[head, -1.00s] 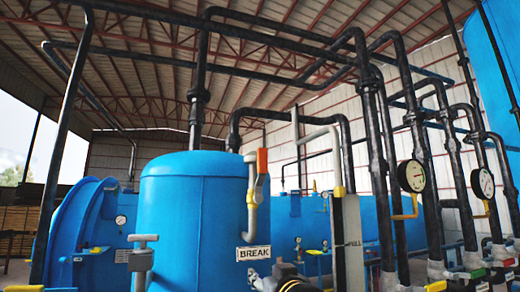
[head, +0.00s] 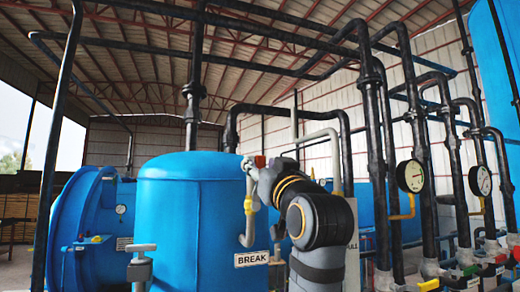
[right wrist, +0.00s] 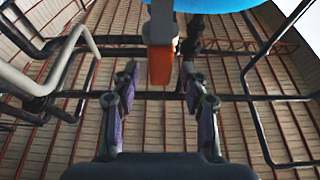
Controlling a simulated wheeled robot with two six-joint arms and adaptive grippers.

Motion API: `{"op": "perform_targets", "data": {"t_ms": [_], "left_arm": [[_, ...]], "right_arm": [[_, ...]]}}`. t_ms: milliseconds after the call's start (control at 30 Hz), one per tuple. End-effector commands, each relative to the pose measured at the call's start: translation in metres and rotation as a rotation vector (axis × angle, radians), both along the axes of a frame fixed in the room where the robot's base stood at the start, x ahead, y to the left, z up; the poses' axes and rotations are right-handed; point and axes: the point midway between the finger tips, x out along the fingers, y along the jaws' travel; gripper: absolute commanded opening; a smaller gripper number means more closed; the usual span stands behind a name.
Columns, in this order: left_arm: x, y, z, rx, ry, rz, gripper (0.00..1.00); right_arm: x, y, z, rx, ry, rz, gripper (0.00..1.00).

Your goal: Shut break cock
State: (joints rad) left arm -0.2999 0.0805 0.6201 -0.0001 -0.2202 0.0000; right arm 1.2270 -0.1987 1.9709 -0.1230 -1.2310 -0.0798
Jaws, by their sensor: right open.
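The break cock is on a pale pipe beside the blue tank (head: 185,215), above the white BREAK sign (head: 252,258). Its orange-red handle (head: 260,161) shows only as a small patch in the head view. My right gripper (head: 256,170) is raised in front of the cock and hides much of it. In the right wrist view the orange handle (right wrist: 160,65) hangs between and just beyond the open fingers of the gripper (right wrist: 163,80). Gaps show on both sides, and I see no contact. My left gripper is not in view.
Dark vertical pipes with pressure gauges (head: 410,176) stand to the right. A pale curved pipe (head: 318,134) is close behind my right arm; it also appears left of the fingers in the right wrist view (right wrist: 60,70). A grey T-handled fitting (head: 140,265) is in front of the tank.

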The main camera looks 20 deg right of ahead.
Motion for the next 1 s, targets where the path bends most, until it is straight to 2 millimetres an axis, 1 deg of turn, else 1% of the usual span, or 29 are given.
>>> {"op": "perform_targets", "data": {"t_ms": [33, 100, 233, 433, 467, 767, 800, 1000], "left_arm": [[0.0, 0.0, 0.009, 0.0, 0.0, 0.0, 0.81], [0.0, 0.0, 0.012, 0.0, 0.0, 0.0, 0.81], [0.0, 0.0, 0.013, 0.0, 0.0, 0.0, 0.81], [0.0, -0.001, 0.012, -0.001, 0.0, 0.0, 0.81], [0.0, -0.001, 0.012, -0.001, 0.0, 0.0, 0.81], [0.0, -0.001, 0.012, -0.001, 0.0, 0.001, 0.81], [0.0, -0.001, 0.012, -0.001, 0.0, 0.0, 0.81], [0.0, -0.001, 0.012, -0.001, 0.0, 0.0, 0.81]], "right_arm": [[0.007, 0.0, 0.007, -0.001, 0.002, 0.0, 0.45], [0.013, 0.0, 0.007, -0.001, 0.002, 0.0, 0.45], [0.018, 0.0, 0.007, 0.0, 0.0, 0.0, 0.45], [0.018, 0.001, 0.006, 0.0, 0.0, 0.0, 0.45], [0.018, 0.001, 0.006, 0.0, 0.0, 0.0, 0.43], [0.017, 0.001, 0.006, 0.0, 0.0, 0.0, 0.02], [0.017, 0.001, 0.006, 0.0, 0.0, 0.0, 0.0], [0.017, 0.001, 0.006, 0.0, 0.0, 0.0, 0.0]]}}
